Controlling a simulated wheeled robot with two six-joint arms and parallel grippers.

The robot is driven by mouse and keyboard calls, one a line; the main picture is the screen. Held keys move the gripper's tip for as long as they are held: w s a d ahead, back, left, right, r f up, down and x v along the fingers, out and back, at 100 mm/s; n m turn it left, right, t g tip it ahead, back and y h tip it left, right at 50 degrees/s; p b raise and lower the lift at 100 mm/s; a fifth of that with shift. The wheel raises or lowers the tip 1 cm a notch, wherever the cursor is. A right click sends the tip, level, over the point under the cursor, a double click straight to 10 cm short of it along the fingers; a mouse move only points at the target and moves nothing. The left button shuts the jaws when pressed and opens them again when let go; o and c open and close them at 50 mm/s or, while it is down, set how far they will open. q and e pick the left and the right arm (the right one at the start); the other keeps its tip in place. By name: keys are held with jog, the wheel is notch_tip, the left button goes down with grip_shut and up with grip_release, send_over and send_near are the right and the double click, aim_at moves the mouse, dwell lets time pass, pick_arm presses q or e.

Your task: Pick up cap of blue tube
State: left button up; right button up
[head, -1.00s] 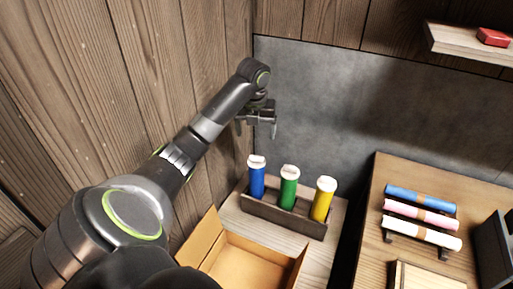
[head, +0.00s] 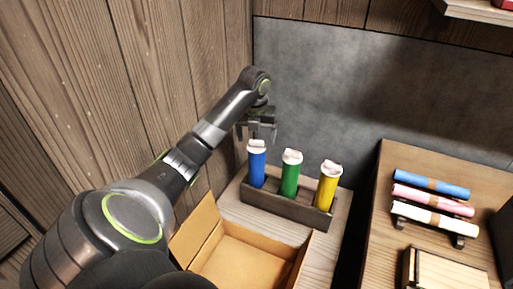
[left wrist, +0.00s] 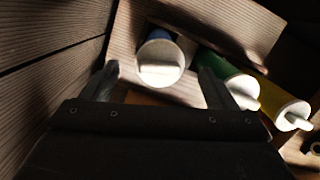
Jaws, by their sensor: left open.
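The blue tube (head: 257,169) stands upright at the left end of a wooden rack, with its white cap (head: 257,146) on top. My left gripper (head: 257,133) is open and empty just above this cap. In the left wrist view the white cap (left wrist: 160,63) lies ahead of and between the two open fingers (left wrist: 158,85), with a little of the blue tube (left wrist: 184,45) showing behind it. I cannot tell the exact gap between fingers and cap. My right gripper is not in view.
A green tube (head: 290,178) and a yellow tube (head: 327,187) with white caps share the rack (head: 287,207). An open cardboard box (head: 243,262) stands in front. Rolled sheets (head: 432,185) lie on a stand on the right table. A wooden wall (head: 150,70) rises at left.

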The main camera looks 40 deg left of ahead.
aim_at(256, 145)
pick_arm(q)
jog(key=shift+w+a+f, duration=0.15)
jog(key=shift+f, duration=1.2)
jog(key=c, duration=1.1)
